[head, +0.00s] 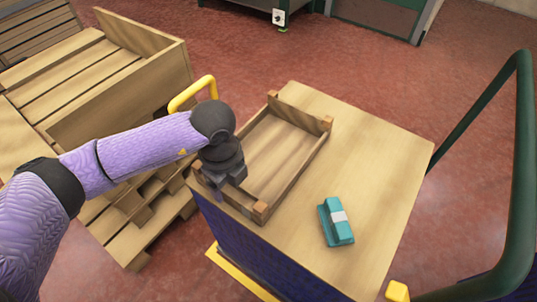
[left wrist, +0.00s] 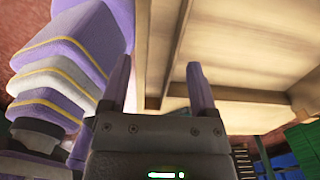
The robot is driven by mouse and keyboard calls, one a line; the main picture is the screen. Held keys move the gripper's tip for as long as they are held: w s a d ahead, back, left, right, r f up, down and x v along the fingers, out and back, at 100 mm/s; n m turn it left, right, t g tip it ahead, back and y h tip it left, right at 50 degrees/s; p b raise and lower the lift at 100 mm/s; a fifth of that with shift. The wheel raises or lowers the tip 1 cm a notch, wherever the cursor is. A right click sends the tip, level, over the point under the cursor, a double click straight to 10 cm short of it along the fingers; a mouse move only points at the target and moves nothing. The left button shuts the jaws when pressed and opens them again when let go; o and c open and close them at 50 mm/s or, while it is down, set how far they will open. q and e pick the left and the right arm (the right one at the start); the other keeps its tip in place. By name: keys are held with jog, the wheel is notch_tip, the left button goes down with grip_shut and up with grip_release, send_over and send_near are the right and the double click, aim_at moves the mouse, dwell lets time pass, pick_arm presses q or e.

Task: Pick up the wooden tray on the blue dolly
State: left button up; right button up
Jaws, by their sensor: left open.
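The wooden tray (head: 308,168) is a shallow, empty box with corner blocks, lying flat on the wooden top of the blue dolly (head: 372,245). My left gripper (head: 222,184) is at the tray's near left side, pointing down, and hides part of that wall. In the left wrist view the two fingers of the gripper (left wrist: 160,80) are apart, with pale wood between and beyond them. I cannot tell whether they touch the tray. My right gripper is in neither view.
A teal object with a white band (head: 336,222) lies on the dolly top, right of the tray. Wooden crates and pallets (head: 100,75) stand at the left under my arm. A dark green rail (head: 522,160) curves at the right. Red floor lies behind the dolly.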

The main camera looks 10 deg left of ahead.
aim_at(228, 189)
pick_arm(q)
jog(key=f+b, duration=0.2)
jog(key=f, duration=0.2)
jog(key=shift+a, duration=0.2)
jog(key=shift+r, duration=0.15)
grip_shut()
